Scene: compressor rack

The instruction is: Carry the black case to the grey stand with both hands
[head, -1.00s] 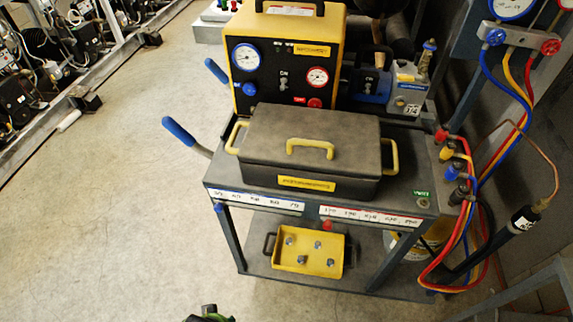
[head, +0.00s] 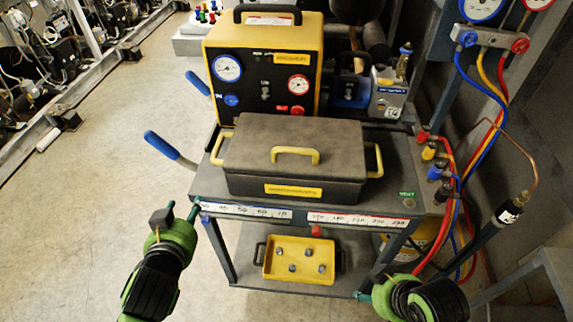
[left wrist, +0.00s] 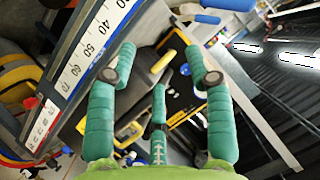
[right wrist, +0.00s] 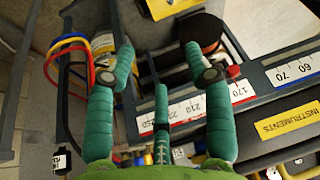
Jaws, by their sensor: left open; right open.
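The black case (head: 290,150) sits closed on the top shelf of the dark cart, with a yellow handle on its lid, yellow side handles (head: 221,148) (head: 373,160) and a yellow front label (head: 293,190). The label also shows in the right wrist view (right wrist: 287,122). My left gripper (head: 180,211) is open and empty, in front of the cart's left front corner. My right gripper (head: 371,285) is open and empty, in front of the cart near its right front leg. Both are apart from the case. A grey stand-like frame (head: 520,281) shows partly at the lower right; I cannot tell if it is the stand.
A yellow machine with gauges (head: 262,65) stands close behind the case. A blue cart handle (head: 162,145) sticks out left. Hoses (head: 470,215) hang at the right. A yellow tray (head: 298,260) lies on the lower shelf. The floor at left is clear.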

